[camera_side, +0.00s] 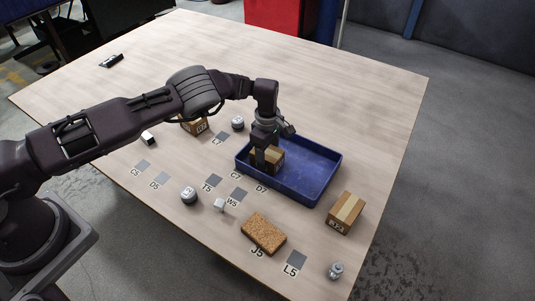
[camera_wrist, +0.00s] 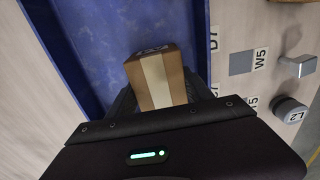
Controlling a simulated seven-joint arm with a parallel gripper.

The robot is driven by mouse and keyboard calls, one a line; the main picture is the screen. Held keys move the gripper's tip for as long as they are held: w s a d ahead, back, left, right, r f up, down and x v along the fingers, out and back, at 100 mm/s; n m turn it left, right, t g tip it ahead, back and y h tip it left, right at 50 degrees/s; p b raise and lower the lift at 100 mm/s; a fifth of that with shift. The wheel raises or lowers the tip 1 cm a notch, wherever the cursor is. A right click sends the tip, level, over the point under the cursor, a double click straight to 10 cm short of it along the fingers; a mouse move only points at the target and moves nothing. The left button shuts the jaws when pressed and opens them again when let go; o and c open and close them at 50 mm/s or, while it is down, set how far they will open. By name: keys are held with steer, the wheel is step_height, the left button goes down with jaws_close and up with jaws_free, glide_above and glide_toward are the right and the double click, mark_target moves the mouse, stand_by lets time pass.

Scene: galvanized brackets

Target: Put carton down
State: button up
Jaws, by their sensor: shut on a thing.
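A small brown carton (camera_side: 269,157) with a pale tape strip is at the left end of the blue tray (camera_side: 318,193). My gripper (camera_side: 268,150) points down over that end of the tray and is shut on the carton. In the wrist view the carton (camera_wrist: 156,80) sits between the two dark fingers, with the blue tray floor (camera_wrist: 120,25) around and beyond it. The carton looks low inside the tray, but I cannot tell whether its underside touches the floor. The fingers hide part of its sides.
Another carton (camera_side: 345,212) stands right of the tray, and one (camera_side: 195,125) stands behind my arm. A cork-like block (camera_side: 264,233), round grey weights (camera_side: 189,195) and a small bracket (camera_side: 220,204) lie in front. Grey labelled squares mark the table. The tray's right part is empty.

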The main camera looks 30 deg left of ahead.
steer(key=o, duration=1.6)
step_height(320, 180, up, 13)
step_height(320, 180, up, 15)
steer(key=m+t+h, duration=0.1)
steer(key=m, duration=0.1)
glide_above(267, 151)
steer(key=s+a, duration=0.3)
steer(key=s+a+r+m+t+h, duration=0.15)
steer(key=s+r+m, duration=0.25)
steer(key=s+r, duration=0.65)
steer(key=s+a+r+m+t, duration=0.1)
steer(key=s+r+m, duration=0.2)
steer(key=s, duration=0.3)
steer(key=s+a+r+m, duration=0.1)
steer(key=s+r+m, duration=0.2)
steer(key=s, duration=0.3)
steer(key=s+f+m+t+y, duration=0.1)
steer(key=s+f+m, duration=0.1)
steer(key=s, duration=0.4)
steer(key=s+a+f+m+t+y, duration=0.1)
steer(key=s+m, duration=0.3)
steer(key=s, duration=0.3)
steer(key=shift+s+a+f, duration=0.15)
steer(key=shift+s+f, duration=0.05)
steer(key=shift+f, duration=0.2)
